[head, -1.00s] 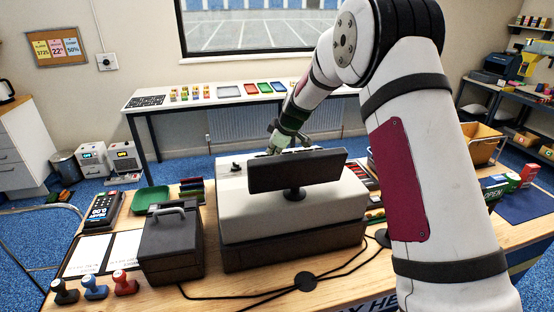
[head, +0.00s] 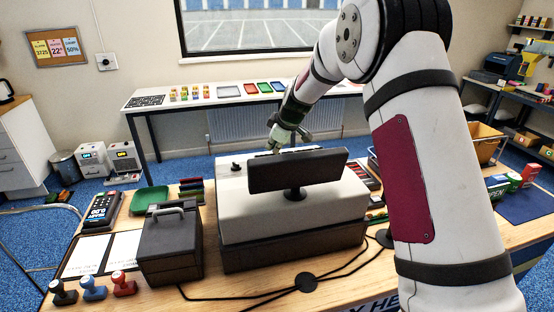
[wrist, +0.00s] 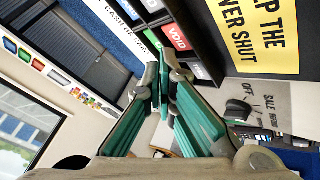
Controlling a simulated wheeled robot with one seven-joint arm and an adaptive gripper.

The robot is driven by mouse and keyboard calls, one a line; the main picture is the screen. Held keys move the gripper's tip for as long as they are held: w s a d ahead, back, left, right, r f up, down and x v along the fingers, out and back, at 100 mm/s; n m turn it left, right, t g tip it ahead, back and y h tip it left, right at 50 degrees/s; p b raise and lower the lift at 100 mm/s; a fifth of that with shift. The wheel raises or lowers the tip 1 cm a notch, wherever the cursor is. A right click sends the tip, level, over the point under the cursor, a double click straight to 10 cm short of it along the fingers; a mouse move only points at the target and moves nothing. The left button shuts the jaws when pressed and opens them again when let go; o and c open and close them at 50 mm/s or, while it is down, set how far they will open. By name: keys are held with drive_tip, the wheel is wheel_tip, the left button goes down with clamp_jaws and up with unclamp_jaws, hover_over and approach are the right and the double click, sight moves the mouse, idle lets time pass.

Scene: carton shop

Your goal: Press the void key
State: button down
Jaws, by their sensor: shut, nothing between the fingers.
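The void key (wrist: 177,37) is a red key with white lettering, seen in the wrist view just beyond and to the right of my fingertips. In the head view my gripper (head: 278,140) is behind the dark display (head: 297,171) of the cash register (head: 240,215), which hides the keys.
A yellow drawer notice (wrist: 258,30) and a key switch (wrist: 238,108) lie beside the keys in the wrist view. In the head view a dark cash box (head: 170,245) and a green tray (head: 151,200) stand left of the register. A cable crosses the counter in front.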

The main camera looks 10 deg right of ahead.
drive_tip(key=shift+r, duration=0.1)
drive_tip(key=shift+w+r+b, duration=0.2)
drive_tip(key=shift+r, duration=0.6)
drive_tip(key=shift+w+r+b, duration=0.15)
drive_tip(key=shift+r+b, duration=0.05)
drive_tip(key=shift+r, duration=0.6)
drive_tip(key=shift+w+r+b, duration=0.2)
drive_tip(key=shift+r, duration=0.6)
drive_tip(key=s+r+m, duration=0.3)
drive_tip(key=s+r, duration=0.4)
drive_tip(key=s, duration=0.4)
drive_tip(key=s+r+m, duration=0.2)
drive_tip(key=s+r, duration=0.4)
drive_tip(key=s, duration=0.5)
drive_tip(key=s+f+m+h, duration=0.1)
drive_tip(key=s+m, duration=0.2)
drive_tip(key=s, duration=1)
drive_tip(key=s+f+m+g, duration=0.1)
drive_tip(key=s+f+m, duration=0.1)
drive_tip(key=s, duration=1.1)
drive_tip(key=shift+d+m+h, duration=0.4)
drive_tip(key=shift+d+m, duration=0.05)
drive_tip(key=shift+m, duration=0.15)
drive_tip(key=shift+d, duration=0.1)
